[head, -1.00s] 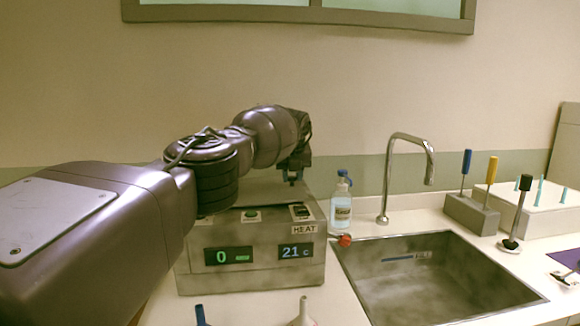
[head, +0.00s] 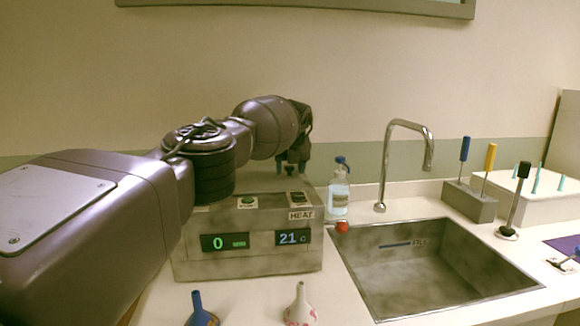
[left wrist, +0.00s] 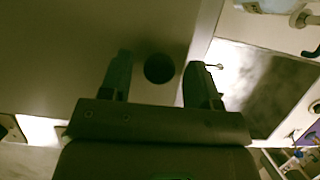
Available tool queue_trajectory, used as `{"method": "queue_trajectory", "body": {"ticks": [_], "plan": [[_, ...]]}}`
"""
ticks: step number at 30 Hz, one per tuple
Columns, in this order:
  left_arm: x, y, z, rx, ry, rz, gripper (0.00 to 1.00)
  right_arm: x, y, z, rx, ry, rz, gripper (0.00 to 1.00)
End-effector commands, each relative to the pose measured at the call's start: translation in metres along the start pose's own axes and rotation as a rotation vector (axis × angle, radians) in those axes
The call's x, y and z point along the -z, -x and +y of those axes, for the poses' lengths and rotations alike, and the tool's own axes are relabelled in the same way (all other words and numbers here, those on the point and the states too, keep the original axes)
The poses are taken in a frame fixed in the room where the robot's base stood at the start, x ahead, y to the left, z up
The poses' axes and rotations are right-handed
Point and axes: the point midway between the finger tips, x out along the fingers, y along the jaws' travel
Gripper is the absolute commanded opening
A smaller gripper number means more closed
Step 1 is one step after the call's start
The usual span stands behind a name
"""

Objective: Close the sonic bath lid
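The sonic bath (head: 266,256) is a grey box on the counter, left of the sink, with displays reading 0 and 21 c. Its top is partly hidden behind my left arm. My left gripper (head: 293,166) is over the bath's rear right part, pointing down. In the left wrist view, its two fingers (left wrist: 157,75) are apart with nothing held. A flat grey surface (left wrist: 60,60), apparently the lid, lies below them. A dark round spot (left wrist: 159,68), knob or hole, shows between the fingers; contact cannot be told. My right gripper is not in view.
A bottle with a blue cap (head: 339,192) stands right of the bath, near a red object (head: 342,226). The sink (head: 430,262) and its tap (head: 385,165) are further right. Two funnel-like items, blue (head: 198,308) and pale (head: 300,306), are in front of the bath.

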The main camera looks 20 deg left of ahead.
Motion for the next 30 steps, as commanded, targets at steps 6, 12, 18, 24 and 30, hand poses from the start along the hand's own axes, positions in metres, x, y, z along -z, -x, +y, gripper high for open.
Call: {"method": "queue_trajectory", "body": {"ticks": [6, 12, 18, 24, 30], "plan": [[-0.001, 0.006, 0.0, 0.002, 0.001, -0.003, 0.56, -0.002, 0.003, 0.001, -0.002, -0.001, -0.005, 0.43], [-0.003, 0.027, 0.001, 0.004, 0.002, -0.006, 0.56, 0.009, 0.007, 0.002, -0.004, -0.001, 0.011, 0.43], [-0.003, 0.063, 0.001, 0.004, 0.002, -0.008, 0.56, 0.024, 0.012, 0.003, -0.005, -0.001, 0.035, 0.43], [-0.002, 0.097, 0.001, 0.003, 0.0, -0.007, 0.56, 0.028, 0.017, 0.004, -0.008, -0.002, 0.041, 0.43], [0.0, 0.11, 0.0, 0.001, 0.0, -0.002, 0.56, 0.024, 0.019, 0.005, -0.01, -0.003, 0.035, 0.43]]}}
